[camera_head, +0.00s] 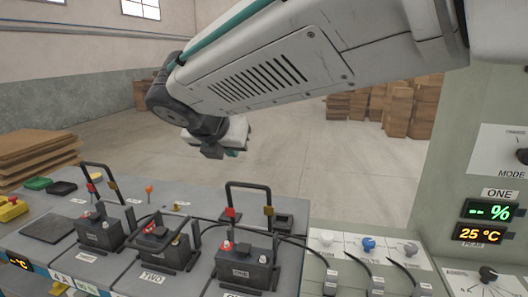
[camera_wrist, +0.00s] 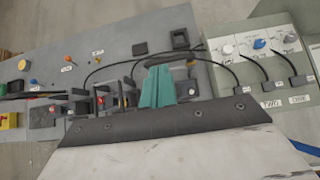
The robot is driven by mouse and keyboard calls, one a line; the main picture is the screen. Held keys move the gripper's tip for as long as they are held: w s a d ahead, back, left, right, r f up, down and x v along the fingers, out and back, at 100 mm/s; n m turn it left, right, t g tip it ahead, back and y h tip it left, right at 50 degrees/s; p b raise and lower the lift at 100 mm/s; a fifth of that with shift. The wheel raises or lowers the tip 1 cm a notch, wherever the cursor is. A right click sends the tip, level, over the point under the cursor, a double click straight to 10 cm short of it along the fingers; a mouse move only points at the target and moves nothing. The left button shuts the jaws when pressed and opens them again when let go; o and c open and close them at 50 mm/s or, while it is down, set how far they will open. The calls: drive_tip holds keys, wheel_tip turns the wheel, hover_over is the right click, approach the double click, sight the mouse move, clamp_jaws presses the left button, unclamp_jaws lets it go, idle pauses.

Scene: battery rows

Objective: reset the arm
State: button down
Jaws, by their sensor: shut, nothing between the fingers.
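My arm reaches from the upper right across the top of the head view. Its wrist end hangs above the far side of the battery bench (camera_head: 130,262), clear of everything on it. My gripper's teal fingers (camera_wrist: 157,86) show in the wrist view, pressed together with nothing between them. In the head view only a bit of teal shows at the wrist end, and the fingers are mostly hidden. Black batteries with handles stand on the bench: one labelled ONE (camera_head: 247,265), one labelled TWO (camera_head: 160,246), and another at left (camera_head: 100,229).
A panel with knobs (camera_head: 368,245) and cables adjoins the bench at right. A pale green cabinet with displays (camera_head: 487,222) stands further right. A yellow block with a red button (camera_head: 12,209) sits at the bench's left. Wooden boards (camera_head: 38,150) and stacked boxes (camera_head: 398,108) stand behind. Open floor lies between.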

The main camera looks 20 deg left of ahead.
drive_tip(key=s+d+f+m+g+h, duration=0.1)
drive_tip(key=s+d+f+m+g, duration=0.15)
drive_tip(key=d+m, duration=0.5)
drive_tip(key=s+d+f+m+g+h, duration=0.1)
drive_tip(key=s+d+f+m+g, duration=0.15)
drive_tip(key=d+m, duration=0.5)
drive_tip(key=s+d+f+m+g+h, duration=0.1)
drive_tip(key=s+d+f+m, duration=0.3)
drive_tip(key=d, duration=0.6)
drive_tip(key=s+d+f+m+g+y, duration=0.1)
drive_tip(key=s+d+m, duration=0.6)
drive_tip(key=d, duration=0.5)
drive_tip(key=s+d+f+m+g+y, duration=0.1)
drive_tip(key=s+d+m, duration=0.6)
drive_tip(key=d+m, duration=0.3)
drive_tip(key=shift+d+m, duration=0.3)
drive_tip(key=shift+d, duration=0.75)
